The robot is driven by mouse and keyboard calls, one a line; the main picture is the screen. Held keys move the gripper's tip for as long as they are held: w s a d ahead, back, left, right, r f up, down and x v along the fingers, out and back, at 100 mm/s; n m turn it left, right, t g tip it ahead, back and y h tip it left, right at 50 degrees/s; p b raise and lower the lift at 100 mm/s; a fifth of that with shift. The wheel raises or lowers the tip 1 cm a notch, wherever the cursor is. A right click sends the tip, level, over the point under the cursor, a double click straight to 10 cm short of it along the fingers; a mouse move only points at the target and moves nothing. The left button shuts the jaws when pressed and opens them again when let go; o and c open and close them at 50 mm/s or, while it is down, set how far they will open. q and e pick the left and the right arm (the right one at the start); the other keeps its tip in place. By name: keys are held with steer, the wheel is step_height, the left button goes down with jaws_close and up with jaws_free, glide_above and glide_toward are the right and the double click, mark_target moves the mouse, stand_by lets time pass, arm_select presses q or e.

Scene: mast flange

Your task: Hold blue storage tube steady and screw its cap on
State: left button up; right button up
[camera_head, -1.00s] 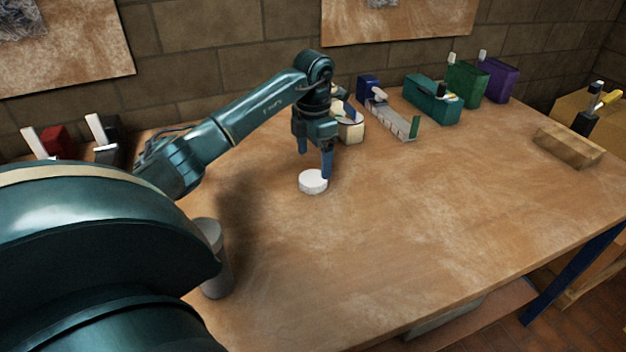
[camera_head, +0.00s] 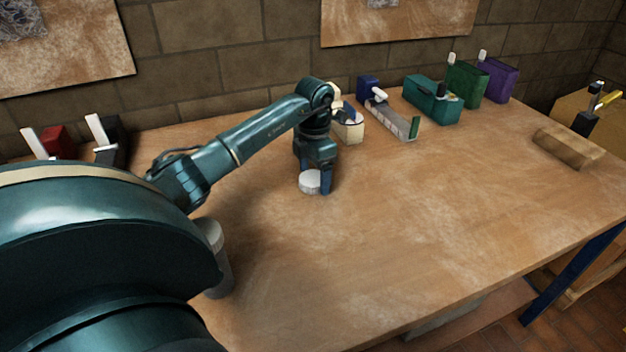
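A white, round, flat cap (camera_head: 310,182) lies on the workbench near its middle. My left gripper (camera_head: 313,184) points down over it, with its blue fingers low on either side of the cap. The fingers look as wide apart as before, so it appears open around the cap. A grey cylinder (camera_head: 219,262) stands upright at the left, partly hidden behind a large teal part of my arm. It may be the storage tube, but it looks grey, not blue. My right gripper is not in view.
The wooden workbench (camera_head: 420,220) is clear to the right of the cap. Along the back stand a cream box (camera_head: 349,131), a tray with a green end (camera_head: 392,120), and teal, green and purple containers (camera_head: 432,102). A wooden block (camera_head: 567,148) lies at the right.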

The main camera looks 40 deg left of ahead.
mark_target(314, 177)
arm_select(q)
steer(key=c, duration=0.8)
step_height(314, 177, up, 10)
stand_by(0.3)
